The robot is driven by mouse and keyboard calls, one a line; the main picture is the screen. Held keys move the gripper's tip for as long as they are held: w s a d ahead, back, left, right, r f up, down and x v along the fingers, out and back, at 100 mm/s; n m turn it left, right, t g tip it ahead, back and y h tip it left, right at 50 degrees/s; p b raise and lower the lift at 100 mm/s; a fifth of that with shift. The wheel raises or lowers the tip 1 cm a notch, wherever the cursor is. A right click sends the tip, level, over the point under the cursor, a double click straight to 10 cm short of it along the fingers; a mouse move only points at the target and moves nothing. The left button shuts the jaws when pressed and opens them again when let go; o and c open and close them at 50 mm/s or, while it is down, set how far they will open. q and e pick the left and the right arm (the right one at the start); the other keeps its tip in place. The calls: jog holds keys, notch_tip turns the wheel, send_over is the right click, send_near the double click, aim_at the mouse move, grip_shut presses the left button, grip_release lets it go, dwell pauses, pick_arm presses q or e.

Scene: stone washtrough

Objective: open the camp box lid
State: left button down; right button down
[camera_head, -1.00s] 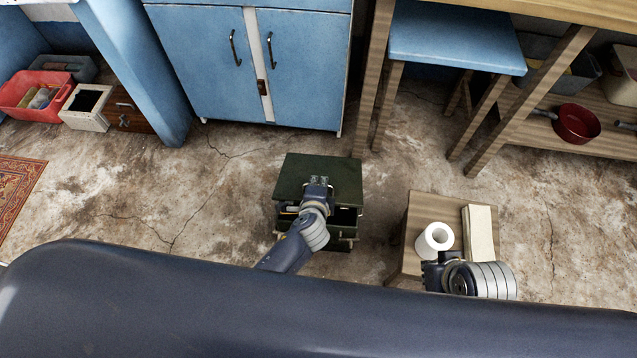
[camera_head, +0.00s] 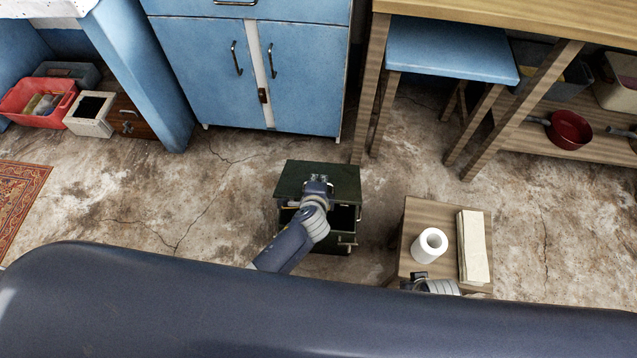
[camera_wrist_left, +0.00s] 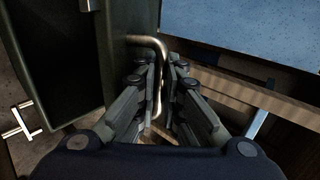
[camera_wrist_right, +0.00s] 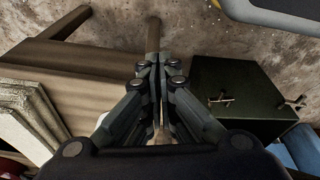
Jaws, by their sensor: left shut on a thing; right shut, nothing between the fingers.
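The dark green camp box (camera_head: 330,238) stands on the floor in the middle of the head view. Its lid (camera_head: 290,180) is raised partway, with a dark gap at the front showing the inside. My left gripper (camera_head: 318,184) is at the lid's front edge. In the left wrist view its fingers (camera_wrist_left: 163,70) are shut on a bent metal handle (camera_wrist_left: 150,40), beside a green panel (camera_wrist_left: 125,35). My right gripper (camera_wrist_right: 155,68) is shut and empty, above the area beside the box.
A wooden stool (camera_head: 418,210) with a white roll (camera_head: 430,245) and a pale block (camera_head: 473,245) stands right of the box. Blue cabinets (camera_head: 200,80) are behind it, and a blue stool (camera_head: 450,62) is at back right. Bare floor lies left of the box.

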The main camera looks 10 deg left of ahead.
pick_arm(q)
jog(key=shift+w+r+p, duration=0.3)
jog(key=shift+w+r, duration=0.05)
pick_arm(e)
jog(key=shift+s+d+f, duration=0.1)
jog(key=shift+s+f, duration=0.2)
jog(key=shift+f, duration=0.35)
jog(key=shift+s+f, duration=0.3)
jog(key=shift+f, duration=0.35)
pick_arm(q)
jog(key=c, duration=2)
grip_release()
jog(key=shift+s, duration=0.15)
jog(key=v, duration=1.2)
